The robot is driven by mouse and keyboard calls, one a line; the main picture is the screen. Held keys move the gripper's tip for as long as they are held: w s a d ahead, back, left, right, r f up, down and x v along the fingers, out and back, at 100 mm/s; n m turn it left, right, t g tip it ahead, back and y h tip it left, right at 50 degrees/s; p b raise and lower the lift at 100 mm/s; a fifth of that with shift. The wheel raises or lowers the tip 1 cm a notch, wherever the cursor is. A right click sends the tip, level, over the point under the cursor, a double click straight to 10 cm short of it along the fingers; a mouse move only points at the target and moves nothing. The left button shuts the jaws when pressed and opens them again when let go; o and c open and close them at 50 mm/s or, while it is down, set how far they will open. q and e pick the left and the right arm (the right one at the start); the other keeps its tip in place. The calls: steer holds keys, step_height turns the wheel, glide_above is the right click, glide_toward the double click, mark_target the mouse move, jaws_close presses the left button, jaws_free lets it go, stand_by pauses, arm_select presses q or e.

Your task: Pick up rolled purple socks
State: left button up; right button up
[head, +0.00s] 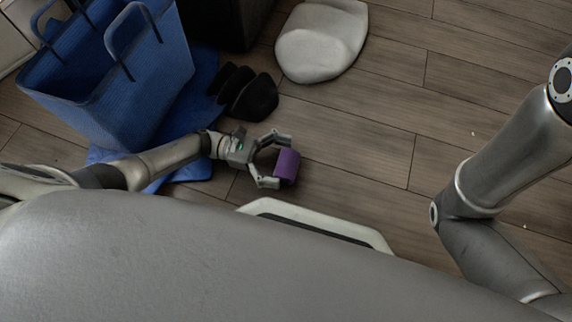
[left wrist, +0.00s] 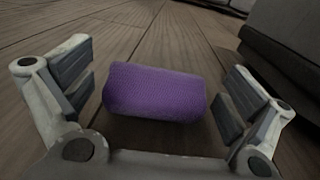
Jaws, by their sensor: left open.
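The rolled purple socks (head: 287,167) lie on the wooden floor in the head view, just in front of my body. My left gripper (head: 281,161) is open, with its fingers spread on either side of the socks. In the left wrist view the purple roll (left wrist: 155,93) lies between the two open fingers of the left gripper (left wrist: 155,100). Gaps show between the roll and both fingers there. My right arm is at the right of the head view, but its gripper is out of the picture.
A blue bag (head: 110,75) stands at the left on a blue cloth (head: 197,171). Dark shoe-like items (head: 250,97) lie beside it. A white cushion-like object (head: 320,42) is at the top, next to a dark box (head: 222,20). The wooden floor (head: 385,125) right of the socks is mostly clear.

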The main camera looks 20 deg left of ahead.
arm_select(q)
steer(key=shift+d, duration=0.5)
steer(key=c, duration=1.1)
steer(key=shift+o, duration=0.2)
steer(key=shift+r, duration=0.1)
